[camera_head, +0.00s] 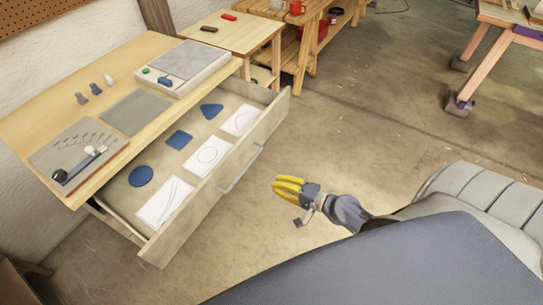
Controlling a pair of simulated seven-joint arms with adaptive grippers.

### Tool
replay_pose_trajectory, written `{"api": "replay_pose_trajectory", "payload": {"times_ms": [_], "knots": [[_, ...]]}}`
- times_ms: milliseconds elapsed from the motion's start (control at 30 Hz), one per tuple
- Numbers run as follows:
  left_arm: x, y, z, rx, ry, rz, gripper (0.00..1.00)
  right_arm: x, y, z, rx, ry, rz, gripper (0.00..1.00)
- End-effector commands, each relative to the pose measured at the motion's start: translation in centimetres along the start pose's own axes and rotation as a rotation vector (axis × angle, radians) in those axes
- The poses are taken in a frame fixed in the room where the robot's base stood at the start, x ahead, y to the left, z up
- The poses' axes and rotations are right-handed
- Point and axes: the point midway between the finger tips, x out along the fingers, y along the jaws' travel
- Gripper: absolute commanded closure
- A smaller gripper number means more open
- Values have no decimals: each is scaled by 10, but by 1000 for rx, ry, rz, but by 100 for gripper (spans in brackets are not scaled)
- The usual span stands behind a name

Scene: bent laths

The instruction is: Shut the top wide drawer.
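The wide drawer (240,180) under the wooden worktop (150,62) is pulled well out. Its front panel has a long pale bar handle (243,169). Inside lie a blue disc (141,176), a blue square (179,139), a blue triangle (211,111) and several white sheets with line drawings. My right gripper (276,188), with yellow fingers, is to the right of the drawer front, apart from the handle and facing it. It holds nothing that I can see. The spacing of its fingertips is unclear. My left gripper is out of view.
On the worktop are a grey tray (181,62), a green-grey mat (135,110), small upright pieces and a board with tools (72,152). A wooden bench (308,30) stands behind. Another table (486,45) is at the upper right. The concrete floor before the drawer is clear.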

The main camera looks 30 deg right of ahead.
Motion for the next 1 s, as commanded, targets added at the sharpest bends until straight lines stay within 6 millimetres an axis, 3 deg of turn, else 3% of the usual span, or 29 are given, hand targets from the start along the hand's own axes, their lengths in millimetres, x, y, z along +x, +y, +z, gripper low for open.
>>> {"api": "replay_pose_trajectory", "payload": {"times_ms": [600, 1000], "knots": [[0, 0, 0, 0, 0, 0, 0, 98, 0, 0, -2, 1, 0, 100], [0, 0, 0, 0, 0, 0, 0, 124, 1, 0, -2, 1, 2, 100]]}}
